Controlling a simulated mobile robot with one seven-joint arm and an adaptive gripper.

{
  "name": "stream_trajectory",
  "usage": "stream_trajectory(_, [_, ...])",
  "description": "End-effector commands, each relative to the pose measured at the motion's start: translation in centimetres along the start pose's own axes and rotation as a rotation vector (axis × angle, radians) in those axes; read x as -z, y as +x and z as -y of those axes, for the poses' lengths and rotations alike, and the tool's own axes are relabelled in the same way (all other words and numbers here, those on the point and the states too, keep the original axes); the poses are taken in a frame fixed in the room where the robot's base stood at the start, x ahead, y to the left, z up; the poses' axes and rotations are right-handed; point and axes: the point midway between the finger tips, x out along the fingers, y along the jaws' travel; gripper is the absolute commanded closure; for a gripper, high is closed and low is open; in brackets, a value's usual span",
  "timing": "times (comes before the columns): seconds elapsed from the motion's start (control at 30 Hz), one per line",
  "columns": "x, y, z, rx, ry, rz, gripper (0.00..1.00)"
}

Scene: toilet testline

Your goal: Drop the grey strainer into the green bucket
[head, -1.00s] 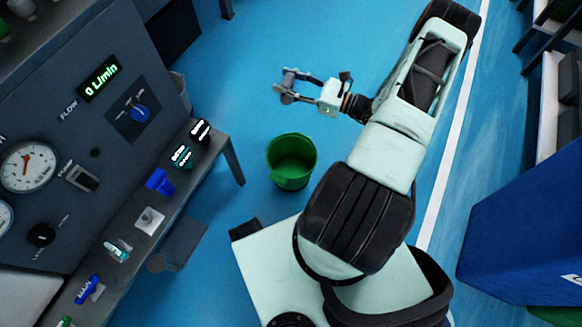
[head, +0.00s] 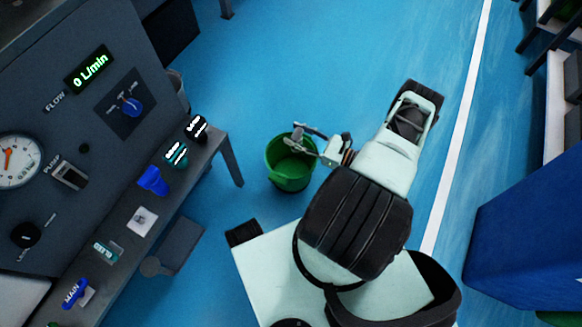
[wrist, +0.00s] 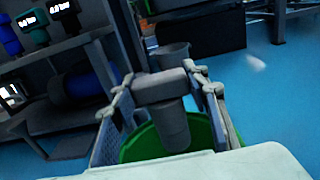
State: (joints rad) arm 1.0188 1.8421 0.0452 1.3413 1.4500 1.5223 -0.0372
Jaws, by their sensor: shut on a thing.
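The green bucket (head: 290,176) stands on the blue floor, open at the top, between the bench and my base. My gripper (head: 300,139) is over the bucket's far rim in the head view. It is shut on the grey strainer (head: 296,137), which is small and partly hidden by the fingers there. In the wrist view the strainer (wrist: 173,125) sits between the two finger pads, a grey tapered body with a wider collar. The bucket's green rim (wrist: 203,126) shows below and behind it. The bucket's inside is mostly hidden in the wrist view.
A dark test bench (head: 215,137) with gauges, valves and a lower shelf stands at the left. A grey bin (head: 178,88) is behind it. A blue cabinet (head: 525,225) stands at the right. The floor beyond the bucket is clear.

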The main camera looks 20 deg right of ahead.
Motion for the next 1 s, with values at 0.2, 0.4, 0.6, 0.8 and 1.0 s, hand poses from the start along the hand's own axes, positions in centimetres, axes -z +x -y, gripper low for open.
stream_trajectory(0.2, [3.0, 0.0, 0.0, 0.000, 0.001, 0.000, 0.85])
stream_trajectory(0.4, [3.5, 0.0, 0.0, 0.000, 0.000, 0.001, 0.85])
stream_trajectory(0.6, [3.4, 0.0, 0.0, 0.000, 0.000, 0.001, 0.56])
stream_trajectory(0.8, [3.5, 0.0, 0.0, 0.000, 0.000, 0.001, 0.38])
stream_trajectory(1.0, [3.5, 0.0, 0.0, 0.000, 0.000, -0.001, 0.38])
